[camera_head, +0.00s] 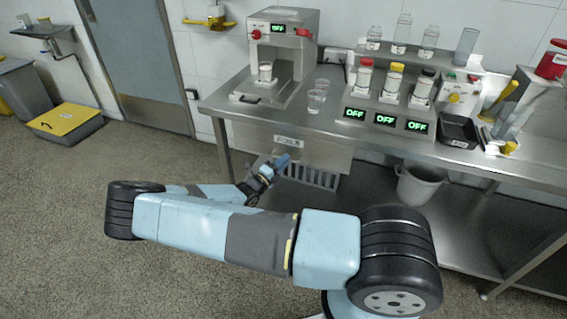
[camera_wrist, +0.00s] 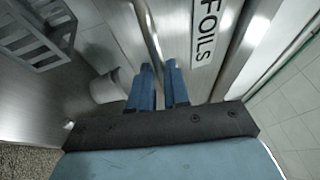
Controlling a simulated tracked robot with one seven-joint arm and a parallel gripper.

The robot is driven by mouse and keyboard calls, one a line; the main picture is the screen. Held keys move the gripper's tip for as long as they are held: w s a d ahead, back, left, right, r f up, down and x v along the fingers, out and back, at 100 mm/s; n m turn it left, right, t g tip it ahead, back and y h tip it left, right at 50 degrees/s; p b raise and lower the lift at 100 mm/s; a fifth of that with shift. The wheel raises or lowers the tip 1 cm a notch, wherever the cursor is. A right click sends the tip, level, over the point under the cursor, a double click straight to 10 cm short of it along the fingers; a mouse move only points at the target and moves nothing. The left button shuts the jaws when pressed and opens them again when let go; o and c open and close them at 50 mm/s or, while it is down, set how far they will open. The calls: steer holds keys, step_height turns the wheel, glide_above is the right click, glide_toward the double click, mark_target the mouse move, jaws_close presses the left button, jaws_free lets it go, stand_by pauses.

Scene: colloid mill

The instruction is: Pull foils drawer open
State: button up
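The foils drawer (camera_head: 322,156) is a grey metal front under the bench top, with a white "FOILS" label (camera_head: 287,139). The label (camera_wrist: 206,35) is also large in the wrist view, just right of my fingers. A thin metal drawer handle (camera_wrist: 148,30) runs down the picture into the narrow gap between my two blue fingers. My gripper (camera_head: 285,160) is at the drawer front, below the label. In the wrist view my gripper (camera_wrist: 160,85) appears shut on the handle, with one finger on each side. The exact contact is partly hidden by the fingers.
A slotted rack (camera_head: 312,177) is below the drawer and a grey bucket (camera_head: 418,185) stands right of it under the steel bench (camera_head: 215,103). The mill (camera_head: 283,40), cups, jars and a black tray (camera_head: 458,129) are on top. The floor at left is mostly clear.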

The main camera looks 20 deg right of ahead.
jaws_close()
steer(key=shift+s+f, duration=0.1)
steer(key=shift+f, duration=0.05)
stand_by(0.9)
steer(key=shift+a, duration=0.1)
